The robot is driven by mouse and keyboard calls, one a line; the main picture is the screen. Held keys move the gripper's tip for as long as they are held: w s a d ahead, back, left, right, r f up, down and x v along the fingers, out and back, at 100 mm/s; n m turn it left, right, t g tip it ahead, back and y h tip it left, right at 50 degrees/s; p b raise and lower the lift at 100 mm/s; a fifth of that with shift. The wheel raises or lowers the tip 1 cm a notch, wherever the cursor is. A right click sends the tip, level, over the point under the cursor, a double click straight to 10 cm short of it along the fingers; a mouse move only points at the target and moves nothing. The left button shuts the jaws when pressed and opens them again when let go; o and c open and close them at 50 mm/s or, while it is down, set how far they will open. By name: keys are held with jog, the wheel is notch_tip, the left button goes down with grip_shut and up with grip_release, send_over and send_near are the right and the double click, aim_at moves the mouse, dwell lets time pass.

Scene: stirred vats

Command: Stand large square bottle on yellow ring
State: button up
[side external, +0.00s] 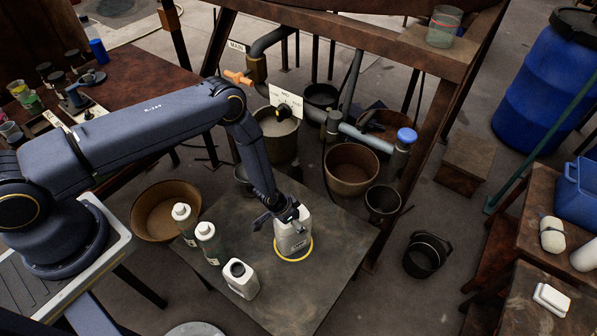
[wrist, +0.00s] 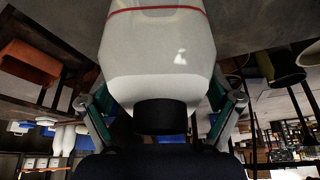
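The large square bottle (side external: 293,236), pale grey-white with a label, is upright at the middle right of the dark table. The yellow ring (side external: 296,259) shows around the foot of the bottle; its far side is hidden. I cannot tell whether the bottle's base rests on it or hovers just above. My gripper (side external: 287,214) is at the bottle's top, coming from above. In the wrist view the bottle (wrist: 160,55), with a red line and dark cap, fills the space between my fingers (wrist: 162,108), which appear closed against its shoulders.
A smaller square white bottle (side external: 240,279) and two white-capped bottles (side external: 208,242) (side external: 183,222) stand left of the bottle. The bare tabletop (side external: 315,300) is clear in front. Vats and buckets (side external: 352,168) stand behind, and a brown basin (side external: 160,210) is at left.

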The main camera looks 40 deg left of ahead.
dwell(0.3)
jog(key=v, duration=1.2)
jog(key=w+a+r+n+t+y, duration=0.1)
jog(key=a+r, duration=0.1)
jog(key=r, duration=1.1)
jog(key=w+a+r, duration=0.1)
jog(key=a+r, duration=0.2)
jog(key=r, duration=1.1)
jog(key=s+a+r+n, duration=0.25)
jog(key=s+r, duration=0.55)
jog(key=r, duration=0.4)
jog(key=shift+n+t+y, duration=0.3)
jog(key=shift+n+y, duration=0.1)
jog(key=shift+n, duration=0.05)
jog(key=s+a+r, duration=0.1)
jog(key=s+r, duration=0.1)
jog(key=s, duration=0.2)
jog(key=s+a+r, duration=0.1)
jog(key=s+r, duration=0.1)
jog(key=s, duration=0.3)
jog(key=s+a+r, duration=0.1)
jog(key=s+r, duration=0.1)
jog(key=s, duration=0.2)
jog(key=shift+s+r, duration=0.15)
jog(key=shift+s, duration=0.25)
